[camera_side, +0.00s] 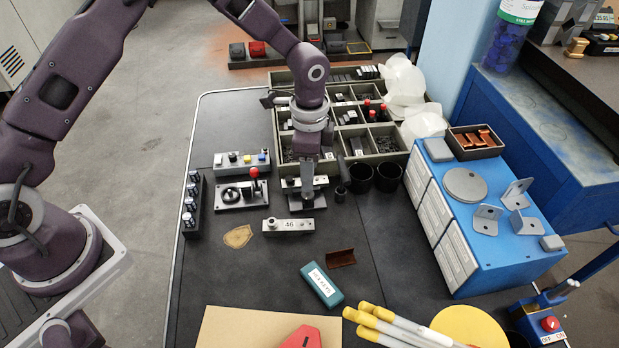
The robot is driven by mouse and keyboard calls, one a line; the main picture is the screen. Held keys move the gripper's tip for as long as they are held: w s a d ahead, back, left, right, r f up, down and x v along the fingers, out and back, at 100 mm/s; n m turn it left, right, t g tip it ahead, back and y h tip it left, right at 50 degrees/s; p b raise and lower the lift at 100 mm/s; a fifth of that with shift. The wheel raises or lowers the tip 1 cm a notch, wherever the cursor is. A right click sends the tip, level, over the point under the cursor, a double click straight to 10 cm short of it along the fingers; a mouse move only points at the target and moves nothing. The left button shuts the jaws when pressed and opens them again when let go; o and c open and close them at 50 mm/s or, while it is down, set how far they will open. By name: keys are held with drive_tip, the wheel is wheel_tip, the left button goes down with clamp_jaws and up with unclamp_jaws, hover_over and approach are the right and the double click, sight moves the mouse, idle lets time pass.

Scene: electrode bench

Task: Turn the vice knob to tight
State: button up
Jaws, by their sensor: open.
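My gripper (308,192) is open and points down over a light metal block-like fixture (291,184), which looks like the vice. Its fingers hide part of the fixture, and I cannot tell whether they touch it. No vice knob is clear there. I cannot tell whether this knob belongs to the vice. My gripper is apart from it, to its right.
A button box (242,161) stands behind the plate. A metal block marked 46 (289,226) lies in front. Black cups (361,178) stand close to the right of my gripper. A divided tray (390,145) is behind. A blue drawer cabinet (500,250) fills the right side.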

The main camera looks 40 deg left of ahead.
sight(309, 195)
drive_tip(key=n, duration=0.6)
drive_tip(key=shift+n, duration=0.3)
drive_tip(key=n, duration=0.5)
drive_tip(key=shift+w+a+n, duration=0.1)
drive_tip(key=shift+a+n, duration=0.05)
drive_tip(key=shift+n, duration=0.15)
drive_tip(key=shift+f+n, duration=0.3)
drive_tip(key=shift+n, duration=0.1)
wheel_tip(309, 195, down, 7)
drive_tip(key=shift+r, duration=0.2)
drive_tip(key=shift+c, duration=0.2)
